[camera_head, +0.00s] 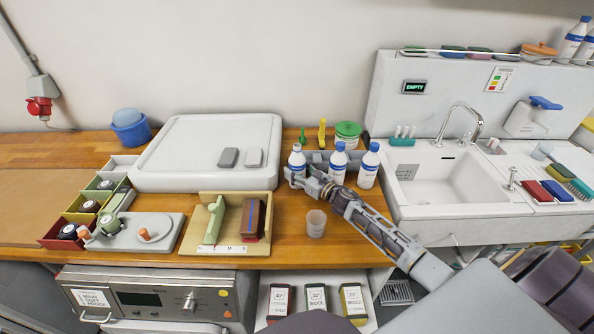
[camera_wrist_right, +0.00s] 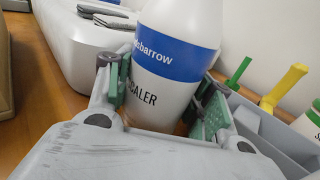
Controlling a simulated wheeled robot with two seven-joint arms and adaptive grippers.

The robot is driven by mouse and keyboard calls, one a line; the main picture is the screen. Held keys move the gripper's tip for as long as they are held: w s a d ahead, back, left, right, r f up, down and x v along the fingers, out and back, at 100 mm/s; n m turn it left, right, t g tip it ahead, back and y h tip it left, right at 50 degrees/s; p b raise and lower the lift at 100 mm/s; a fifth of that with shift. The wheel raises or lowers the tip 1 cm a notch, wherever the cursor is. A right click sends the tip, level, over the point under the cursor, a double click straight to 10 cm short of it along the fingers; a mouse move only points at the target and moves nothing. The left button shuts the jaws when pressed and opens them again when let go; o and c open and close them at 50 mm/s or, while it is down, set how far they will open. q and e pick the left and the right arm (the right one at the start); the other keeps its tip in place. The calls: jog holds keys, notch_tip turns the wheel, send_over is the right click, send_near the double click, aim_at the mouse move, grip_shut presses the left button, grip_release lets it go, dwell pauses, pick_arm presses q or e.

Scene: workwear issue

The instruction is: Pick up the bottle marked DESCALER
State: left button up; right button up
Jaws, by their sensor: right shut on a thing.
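The bottle marked DESCALER (camera_wrist_right: 165,70) is white with a blue band, and "SCALER" is readable on it in the right wrist view. My right gripper (camera_wrist_right: 165,105) is shut on it, with a green-padded finger on each side of its body. In the head view this bottle (camera_head: 297,157) is the leftmost of three, with my right gripper (camera_head: 297,173) at its lower part. Its base is hidden, so I cannot tell whether it touches the counter. Two similar blue-capped bottles (camera_head: 338,161) (camera_head: 368,166) stand just to the right. My left gripper is not in view.
A grey bin (camera_wrist_right: 275,130) stands right behind the bottle. A large white lidded box (camera_head: 180,150) is to its left. A beaker (camera_head: 316,222) stands in front, near the forearm. Right of the bottles is a sink (camera_head: 445,180). A sizing board (camera_head: 200,240) lies front left.

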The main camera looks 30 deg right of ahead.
aim_at(300, 151)
jog(key=shift+r, duration=0.55)
jog(key=shift+r, duration=4.35)
